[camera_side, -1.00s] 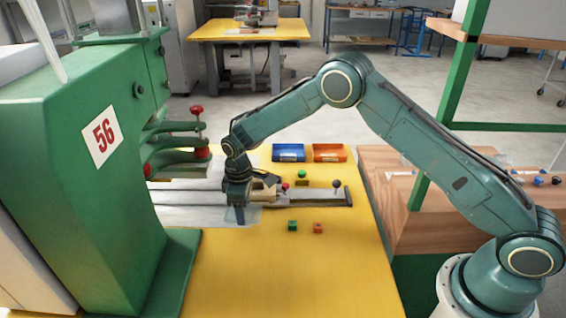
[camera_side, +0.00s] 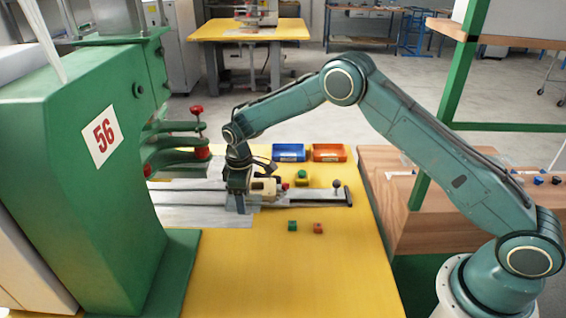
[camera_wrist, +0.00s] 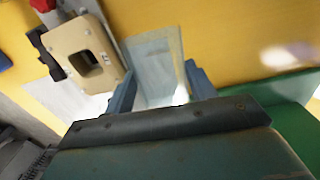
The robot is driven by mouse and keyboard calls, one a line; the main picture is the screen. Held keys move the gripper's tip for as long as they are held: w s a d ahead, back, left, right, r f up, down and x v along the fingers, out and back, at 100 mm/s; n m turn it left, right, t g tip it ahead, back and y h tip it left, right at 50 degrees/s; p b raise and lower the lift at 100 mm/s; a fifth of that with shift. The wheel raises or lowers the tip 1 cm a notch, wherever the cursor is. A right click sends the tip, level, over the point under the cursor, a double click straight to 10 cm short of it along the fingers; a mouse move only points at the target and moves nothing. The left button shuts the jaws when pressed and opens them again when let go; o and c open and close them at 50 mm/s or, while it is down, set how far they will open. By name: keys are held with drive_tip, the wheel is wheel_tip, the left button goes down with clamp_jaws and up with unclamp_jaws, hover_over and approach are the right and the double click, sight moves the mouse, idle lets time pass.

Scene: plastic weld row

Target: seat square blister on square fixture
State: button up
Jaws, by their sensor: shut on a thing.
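The square fixture (camera_wrist: 103,49) is a beige block with a square hole, at the upper left of the wrist view. In the side view the fixture (camera_side: 267,186) sits on the metal slide, just right of my gripper (camera_side: 240,207). In the wrist view my gripper (camera_wrist: 158,80) has its two blue-grey fingers on either side of a clear sheet-like piece, the square blister (camera_wrist: 152,52), and is shut on it. The blister is beside the fixture, not over its hole. It is hard to make out in the side view.
The green press (camera_side: 75,180) marked 56 stands on the left. A blue bin (camera_side: 289,153) and an orange bin (camera_side: 328,153) lie behind the slide (camera_side: 315,199). A green block (camera_side: 292,225) and a red block (camera_side: 318,228) lie in front. The yellow table front is clear.

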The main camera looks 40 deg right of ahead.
drive_tip(key=w+d+r, duration=0.3)
drive_tip(key=w+d, duration=0.3)
drive_tip(key=d, duration=0.4)
drive_tip(key=shift+w+r+n, duration=0.15)
drive_tip(key=shift+r+n, duration=0.05)
drive_tip(key=shift+n, duration=0.2)
drive_tip(key=shift+f, duration=0.2)
drive_tip(key=shift+f, duration=1.5)
drive_tip(key=shift+f, duration=1.45)
idle(0.8)
drive_tip(key=o, duration=0.9)
drive_tip(key=c, duration=0.5)
drive_tip(key=shift+o, duration=0.2)
